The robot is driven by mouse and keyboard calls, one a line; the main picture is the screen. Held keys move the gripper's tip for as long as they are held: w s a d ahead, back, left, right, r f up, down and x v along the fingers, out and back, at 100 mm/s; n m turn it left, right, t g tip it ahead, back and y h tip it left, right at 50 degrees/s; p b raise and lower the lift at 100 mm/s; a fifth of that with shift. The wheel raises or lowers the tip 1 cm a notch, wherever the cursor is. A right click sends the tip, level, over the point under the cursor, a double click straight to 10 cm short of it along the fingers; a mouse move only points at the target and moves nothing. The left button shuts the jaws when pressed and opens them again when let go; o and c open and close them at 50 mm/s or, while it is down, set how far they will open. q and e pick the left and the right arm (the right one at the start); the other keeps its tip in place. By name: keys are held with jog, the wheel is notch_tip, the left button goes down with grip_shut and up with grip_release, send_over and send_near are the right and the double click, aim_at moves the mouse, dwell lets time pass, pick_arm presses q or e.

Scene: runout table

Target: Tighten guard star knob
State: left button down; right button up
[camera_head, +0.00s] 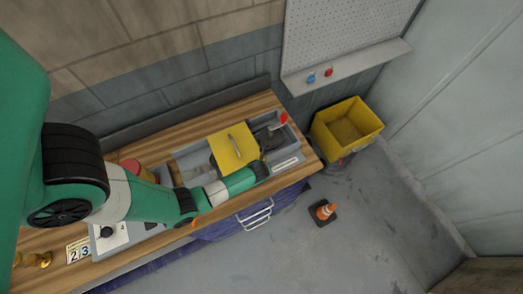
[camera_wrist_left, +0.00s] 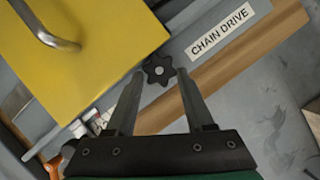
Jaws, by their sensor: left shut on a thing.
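The black star knob (camera_wrist_left: 157,70) sits beside the edge of the yellow guard (camera_wrist_left: 85,45) in the left wrist view. My left gripper (camera_wrist_left: 158,76) has its two fingers on either side of the knob, closed on it at the tips. In the head view the yellow guard (camera_head: 234,147), with a metal handle on top, covers part of the grey tray on the bench. My left gripper (camera_head: 262,165) is at the guard's right edge there, and the knob is too small to make out. My right gripper is not seen.
A "CHAIN DRIVE" label (camera_wrist_left: 220,30) lies near the knob. A red-tipped part (camera_head: 284,118) stands at the tray's far right end. A control panel (camera_head: 108,238) is at the left.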

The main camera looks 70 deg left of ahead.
pick_arm(q)
jog(key=shift+m, duration=0.4)
jog(key=shift+c, duration=1.4)
grip_release()
jog(key=shift+f, duration=0.1)
